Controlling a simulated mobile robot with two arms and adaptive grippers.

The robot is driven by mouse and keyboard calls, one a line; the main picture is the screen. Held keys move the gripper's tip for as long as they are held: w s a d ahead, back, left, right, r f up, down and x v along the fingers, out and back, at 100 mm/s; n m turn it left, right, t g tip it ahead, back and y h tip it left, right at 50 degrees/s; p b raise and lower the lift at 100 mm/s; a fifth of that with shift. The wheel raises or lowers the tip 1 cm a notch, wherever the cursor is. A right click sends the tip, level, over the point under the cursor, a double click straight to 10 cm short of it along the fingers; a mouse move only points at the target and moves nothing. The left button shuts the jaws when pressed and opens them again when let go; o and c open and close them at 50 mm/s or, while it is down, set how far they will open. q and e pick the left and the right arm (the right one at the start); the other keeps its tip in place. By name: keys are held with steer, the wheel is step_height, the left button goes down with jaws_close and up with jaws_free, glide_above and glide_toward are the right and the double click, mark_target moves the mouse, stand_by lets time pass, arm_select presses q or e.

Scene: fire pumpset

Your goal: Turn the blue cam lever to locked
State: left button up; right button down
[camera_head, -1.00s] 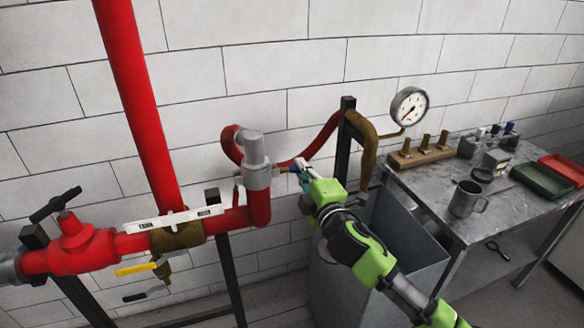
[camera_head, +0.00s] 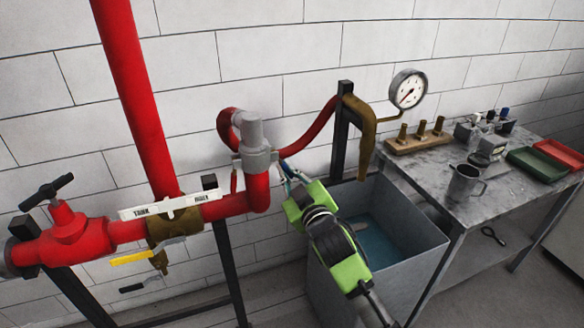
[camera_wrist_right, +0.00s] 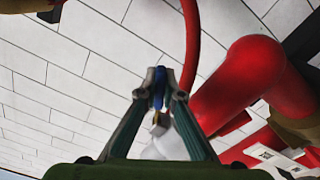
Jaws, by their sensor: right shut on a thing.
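The blue cam lever (camera_wrist_right: 158,88) shows in the right wrist view as a small blue piece between the fingertips of my right gripper (camera_wrist_right: 160,84). The gripper is shut on it. In the head view my right gripper (camera_head: 287,172) reaches up from the lower right to the right side of the grey coupling (camera_head: 256,158) on the red pipe. The fingers hide most of the lever there, and its exact angle is hard to tell. My left gripper is not in view.
A red hose (camera_head: 310,135) curves from the coupling to a black post (camera_head: 340,130). A grey open tank (camera_head: 415,270) stands under my right arm. A bench (camera_head: 425,185) with a mug (camera_head: 464,184) and trays is at right. Red piping and a white label plate fill the left.

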steer(key=shift+s+a+f+m, duration=0.1)
steer(key=shift+a+f+m, duration=0.15)
steer(key=shift+m, duration=0.25)
steer(key=shift+s+a+f+m, duration=0.1)
steer(key=shift+a+m, duration=0.2)
steer(key=shift+m, duration=0.2)
steer(key=shift+a, duration=0.1)
steer(key=c, duration=2.2)
jaws_free()
steer(key=shift+o, duration=0.2)
steer(key=shift+s, duration=0.1)
steer(key=v, duration=1.2)
steer(key=shift+r, duration=0.1)
